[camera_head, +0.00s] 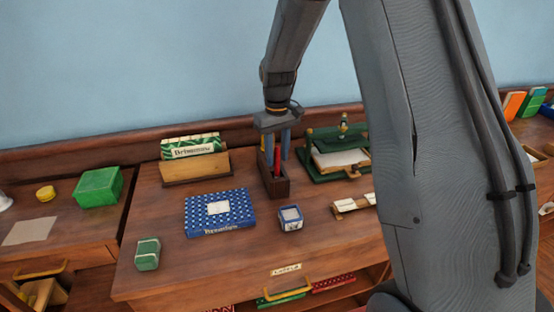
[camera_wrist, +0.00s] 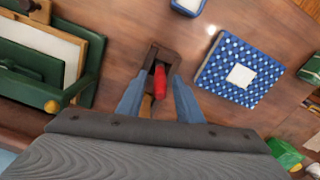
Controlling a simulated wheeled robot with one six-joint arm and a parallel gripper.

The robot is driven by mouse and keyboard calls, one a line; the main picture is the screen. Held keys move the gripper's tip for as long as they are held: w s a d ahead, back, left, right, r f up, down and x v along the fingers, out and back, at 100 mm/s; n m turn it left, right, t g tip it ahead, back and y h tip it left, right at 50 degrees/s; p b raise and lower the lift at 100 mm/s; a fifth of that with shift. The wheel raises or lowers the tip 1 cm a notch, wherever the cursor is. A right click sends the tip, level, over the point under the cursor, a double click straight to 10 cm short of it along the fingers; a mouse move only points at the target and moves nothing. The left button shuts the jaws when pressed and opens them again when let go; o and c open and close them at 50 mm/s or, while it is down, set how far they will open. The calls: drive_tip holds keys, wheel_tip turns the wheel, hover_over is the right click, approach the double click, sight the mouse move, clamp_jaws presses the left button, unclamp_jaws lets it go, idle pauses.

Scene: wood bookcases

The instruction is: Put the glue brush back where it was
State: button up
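A dark wooden upright holder (camera_head: 275,187) stands on the desk, with a red-handled item (camera_head: 277,160) standing in it. In the wrist view the holder (camera_wrist: 153,54) lies beneath my gripper, and the red handle (camera_wrist: 160,84) shows between the fingers. An orange-yellow piece (camera_wrist: 146,105) shows beside the red handle. I cannot tell for certain which of these is the glue brush. My gripper (camera_head: 277,146) points down over the holder. Its blue-grey fingers (camera_wrist: 159,80) stand apart on both sides of the red handle, with gaps visible. The lower handle ends are hidden in the holder.
A green press (camera_head: 322,170) stands close right of the holder. A blue dotted box (camera_head: 220,212), a small blue-white jar (camera_head: 290,217) and a green block (camera_head: 147,254) lie in front. A wooden card stand (camera_head: 195,167) is at the left.

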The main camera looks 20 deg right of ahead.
wheel_tip(320, 180, up, 9)
drive_tip(key=shift+w+r+b, duration=0.1)
drive_tip(key=shift+r+b, duration=0.1)
drive_tip(key=shift+b, duration=1)
drive_tip(key=shift+r, duration=0.3)
drive_tip(key=shift+s+r, duration=0.15)
drive_tip(key=shift+s, duration=0.05)
drive_tip(key=s+f+m, duration=0.1)
drive_tip(key=s+f, duration=0.2)
drive_tip(key=s, duration=0.5)
drive_tip(key=s+f+m, duration=0.1)
drive_tip(key=s+f, duration=0.3)
drive_tip(key=s, duration=0.4)
drive_tip(key=s+f+m+t, duration=0.1)
drive_tip(key=s+f, duration=0.2)
drive_tip(key=s, duration=0.6)
drive_tip(key=shift+f, duration=0.25)
